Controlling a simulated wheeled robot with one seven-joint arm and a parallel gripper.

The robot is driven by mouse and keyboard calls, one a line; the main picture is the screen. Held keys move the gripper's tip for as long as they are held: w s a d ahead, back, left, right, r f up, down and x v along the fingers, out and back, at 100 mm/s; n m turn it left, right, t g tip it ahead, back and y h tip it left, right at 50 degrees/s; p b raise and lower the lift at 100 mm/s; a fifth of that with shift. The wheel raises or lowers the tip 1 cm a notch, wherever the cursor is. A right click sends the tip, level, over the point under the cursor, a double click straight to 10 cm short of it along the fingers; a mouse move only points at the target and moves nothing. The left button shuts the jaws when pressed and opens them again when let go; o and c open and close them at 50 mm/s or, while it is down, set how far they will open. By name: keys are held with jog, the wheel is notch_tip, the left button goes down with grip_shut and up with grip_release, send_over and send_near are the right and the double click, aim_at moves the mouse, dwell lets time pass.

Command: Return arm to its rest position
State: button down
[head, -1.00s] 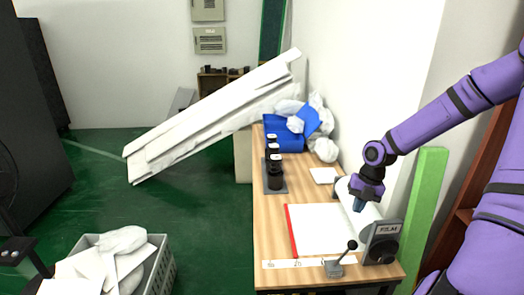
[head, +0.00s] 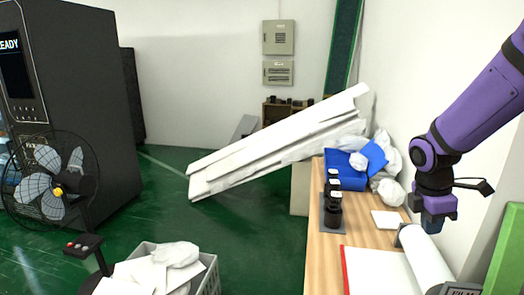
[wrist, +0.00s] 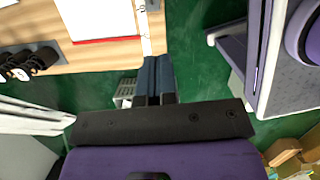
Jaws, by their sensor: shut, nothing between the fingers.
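My gripper (head: 432,224) shows at the right of the head view, pointing down at the end of my purple arm. It hangs above the right side of the wooden table (head: 322,262), near the white film roll. In the wrist view my gripper (wrist: 157,72) has its dark blue fingers together, with nothing between them. The wrist view shows the table edge and green floor beyond the fingertips.
Black bottles (head: 333,205) stand on a dark tray on the table. A film roll (head: 426,258) and a red-edged white sheet (head: 375,272) lie nearer. A fan (head: 50,190) and a crate (head: 207,277) stand left. Long white boards (head: 270,143) lean behind. Green floor between is open.

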jog(key=s+a+r+m+t+y, duration=0.1)
jog(key=s+a+r+m+t, duration=0.2)
jog(key=s+a+r+m, duration=0.2)
jog(key=s+a+r+m+t+y, duration=0.1)
jog(key=s+a+r+m+t, duration=0.1)
jog(key=s+a+r+m, duration=0.4)
jog(key=s+r+m, duration=0.4)
jog(key=m, duration=0.1)
jog(key=shift+s+r+t+y, duration=0.15)
jog(key=shift+r+t+y, duration=0.15)
jog(key=shift+r+t, duration=0.1)
